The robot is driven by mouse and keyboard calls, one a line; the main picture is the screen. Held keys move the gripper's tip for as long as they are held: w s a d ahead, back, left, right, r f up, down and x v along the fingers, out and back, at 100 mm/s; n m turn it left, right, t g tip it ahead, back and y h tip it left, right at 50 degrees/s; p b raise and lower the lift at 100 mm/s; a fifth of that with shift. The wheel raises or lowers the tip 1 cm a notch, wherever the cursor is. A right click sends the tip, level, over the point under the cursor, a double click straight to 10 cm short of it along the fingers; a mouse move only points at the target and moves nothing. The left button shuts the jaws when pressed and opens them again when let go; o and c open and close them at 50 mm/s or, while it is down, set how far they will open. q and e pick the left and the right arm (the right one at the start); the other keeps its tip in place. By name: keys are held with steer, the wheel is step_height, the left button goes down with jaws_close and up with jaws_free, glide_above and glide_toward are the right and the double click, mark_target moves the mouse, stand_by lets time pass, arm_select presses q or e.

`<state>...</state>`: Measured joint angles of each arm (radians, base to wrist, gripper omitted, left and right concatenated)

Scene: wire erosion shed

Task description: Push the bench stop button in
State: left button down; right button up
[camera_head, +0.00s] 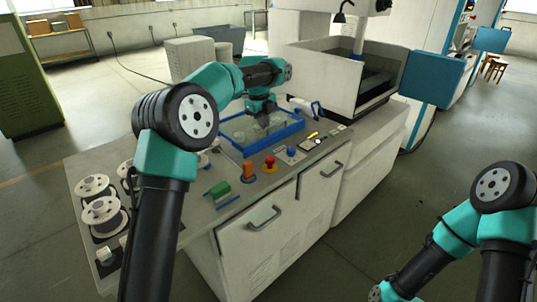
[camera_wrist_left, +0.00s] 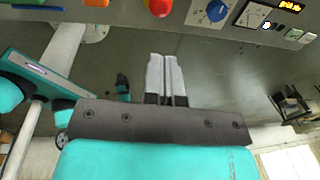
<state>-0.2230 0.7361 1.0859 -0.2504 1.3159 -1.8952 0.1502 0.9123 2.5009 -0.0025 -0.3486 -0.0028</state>
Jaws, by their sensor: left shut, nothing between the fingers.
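The bench stop button (camera_head: 270,161) is a red mushroom head on a yellow base, near the front edge of the grey bench top (camera_head: 215,165). In the left wrist view the red button (camera_wrist_left: 160,7) is cut by the top edge. My left gripper (camera_head: 266,126) is above the blue tray, behind the button in the head view and apart from it. Its two pale fingers (camera_wrist_left: 166,78) are together and empty in the left wrist view. My right arm shows at the lower right of the head view, but its gripper is not visible.
A blue tray (camera_head: 233,148) lies on the bench behind the button. An orange block (camera_head: 247,171) and a green block (camera_head: 218,188) are to its left, a blue knob (camera_head: 291,152) to its right. Several wire spools (camera_head: 95,184) stand at the left. Drawer handles (camera_head: 264,219) project from the front.

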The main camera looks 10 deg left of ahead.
mark_target(268, 159)
arm_select(q)
steer(key=shift+f, duration=0.1)
steer(key=f, duration=0.4)
steer(key=d+f, duration=0.1)
steer(key=f, duration=0.4)
steer(key=w+f, duration=0.1)
steer(key=f, duration=0.3)
steer(key=shift+d+f, duration=0.25)
steer(key=shift+f, duration=0.1)
steer(key=shift+s+f, duration=0.15)
steer(key=shift+f, duration=1.15)
step_height(268, 159, up, 15)
steer(key=a, duration=0.1)
steer(key=shift+s+a+r, duration=0.15)
steer(key=shift+s+a, duration=0.15)
steer(key=shift+s, duration=0.05)
